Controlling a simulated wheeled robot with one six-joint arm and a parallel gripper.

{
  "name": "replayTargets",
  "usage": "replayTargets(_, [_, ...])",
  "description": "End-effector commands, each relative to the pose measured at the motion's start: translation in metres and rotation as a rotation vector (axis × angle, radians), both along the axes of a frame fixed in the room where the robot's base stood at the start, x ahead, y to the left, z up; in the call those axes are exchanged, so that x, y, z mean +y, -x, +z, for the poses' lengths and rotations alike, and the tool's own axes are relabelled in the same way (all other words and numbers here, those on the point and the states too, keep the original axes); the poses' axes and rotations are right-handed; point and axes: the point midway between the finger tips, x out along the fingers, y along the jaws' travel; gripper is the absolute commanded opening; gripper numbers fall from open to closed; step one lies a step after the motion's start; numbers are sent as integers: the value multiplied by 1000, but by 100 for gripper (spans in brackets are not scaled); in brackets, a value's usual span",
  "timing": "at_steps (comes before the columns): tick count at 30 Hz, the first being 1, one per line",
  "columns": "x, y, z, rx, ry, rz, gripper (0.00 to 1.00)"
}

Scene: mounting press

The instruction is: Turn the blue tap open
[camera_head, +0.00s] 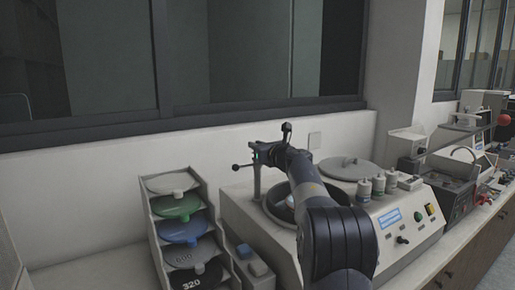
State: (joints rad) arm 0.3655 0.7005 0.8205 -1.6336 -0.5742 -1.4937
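I cannot make out a blue tap for certain. A small blue-tinted part (290,201) shows inside the round bowl of the grey bench machine (250,225), partly hidden by my arm. My arm reaches up from the bottom over this machine. Its far end, with my gripper (266,153), is a small dark shape near the machine's upright post. The fingers cannot be told apart from the dark parts there, so I cannot see whether they are open or touching anything.
A rack (158,228) of coloured discs stands left of the machine. A round grey lid (348,168), several white bottles (378,187) and a control panel with a blue display (389,217) are to the right. Another machine with a sink-like basin (453,186) stands farther right. The wall is close behind.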

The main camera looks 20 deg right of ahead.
Motion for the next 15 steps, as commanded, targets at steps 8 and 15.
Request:
replayTargets(8, [0,0,-3,5,-1,0,32])
replayTargets(15, [-1,3,-5,7,-2,-1,32])
